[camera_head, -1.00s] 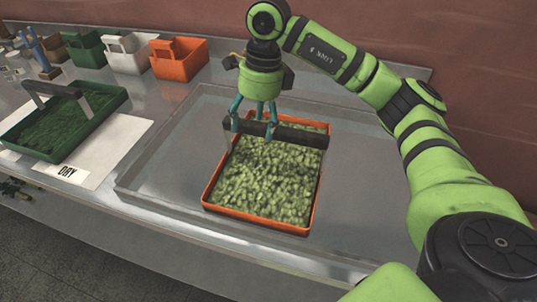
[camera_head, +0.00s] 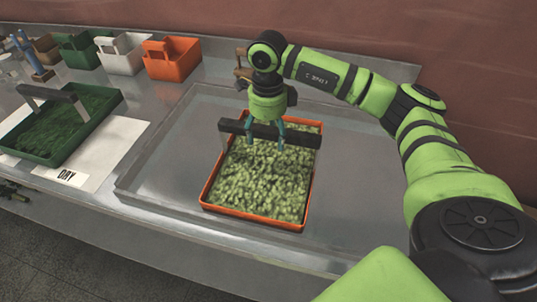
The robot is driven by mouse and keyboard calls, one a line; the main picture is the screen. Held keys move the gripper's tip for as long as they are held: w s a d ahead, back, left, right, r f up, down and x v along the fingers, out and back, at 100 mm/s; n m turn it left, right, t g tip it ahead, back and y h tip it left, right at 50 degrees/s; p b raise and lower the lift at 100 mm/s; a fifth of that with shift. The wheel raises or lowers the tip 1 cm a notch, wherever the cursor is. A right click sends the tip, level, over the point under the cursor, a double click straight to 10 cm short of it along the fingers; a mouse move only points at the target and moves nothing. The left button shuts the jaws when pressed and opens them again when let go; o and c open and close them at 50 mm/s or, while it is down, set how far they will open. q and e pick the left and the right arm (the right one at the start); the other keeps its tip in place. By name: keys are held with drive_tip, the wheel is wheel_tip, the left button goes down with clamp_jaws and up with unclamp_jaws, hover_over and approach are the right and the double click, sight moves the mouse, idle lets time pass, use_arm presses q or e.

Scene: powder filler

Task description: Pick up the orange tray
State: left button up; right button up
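The orange tray (camera_head: 305,190) has a dark bar handle (camera_head: 305,136) across its far part and is filled with pale green granular material (camera_head: 260,180). It rests in the wide shallow metal basin (camera_head: 160,165). My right gripper (camera_head: 266,142) points down at the handle from above. Its two teal fingers are apart, at the bar and over the far part of the filling. I cannot tell whether they touch the bar. My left gripper is not in view.
Orange (camera_head: 172,62), white (camera_head: 122,60) and green (camera_head: 80,58) caddies line the back left. The basin has free room left of the orange tray.

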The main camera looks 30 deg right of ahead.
clamp_jaws()
drive_tip(key=shift+r, duration=0.1)
drive_tip(key=shift+w+r+b, duration=0.1)
drive_tip(key=shift+r+b, duration=0.25)
drive_tip(key=shift+r, duration=0.2)
drive_tip(key=shift+r+b, duration=0.6)
drive_tip(key=shift+r, duration=0.75)
drive_tip(key=s+a+r+b, duration=0.2)
drive_tip(key=s+a+r, duration=0.5)
drive_tip(key=a, duration=0.1)
wheel_tip(320, 180, up, 7)
drive_tip(key=p, duration=0.6)
drive_tip(key=shift+s+a, duration=0.35)
drive_tip(key=shift+s, duration=0.1)
drive_tip(key=shift+r, duration=0.1)
